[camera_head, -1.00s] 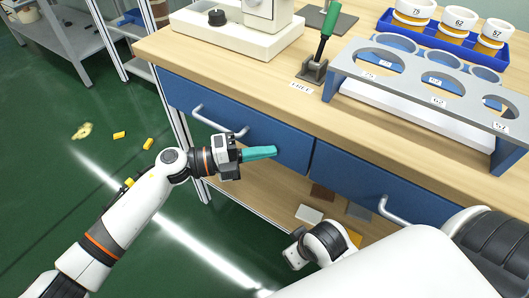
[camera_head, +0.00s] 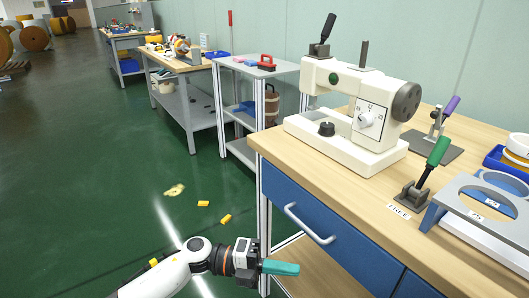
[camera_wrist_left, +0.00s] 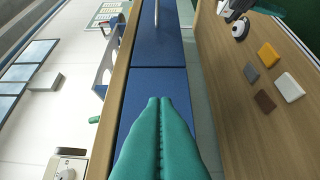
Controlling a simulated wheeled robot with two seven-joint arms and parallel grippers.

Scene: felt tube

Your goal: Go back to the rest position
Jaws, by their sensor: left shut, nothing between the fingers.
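My left gripper (camera_head: 281,267) has teal fingers that are pressed together and hold nothing. It is in front of the blue drawer front (camera_head: 330,235) of the workbench, below the bench top, low in the head view. In the left wrist view, the same closed teal fingers (camera_wrist_left: 158,102) point along the blue drawer fronts (camera_wrist_left: 158,75). Part of my other arm shows at the top right edge of the left wrist view, cut off, and its jaws cannot be made out.
A sewing-machine-like device (camera_head: 345,120), a green-handled clamp (camera_head: 425,170) and a grey holed rack (camera_head: 495,205) stand on the bench top (camera_head: 285,150). A drawer handle (camera_head: 308,225) juts out near my left gripper. Small yellow pieces (camera_head: 225,218) lie on the open green floor.

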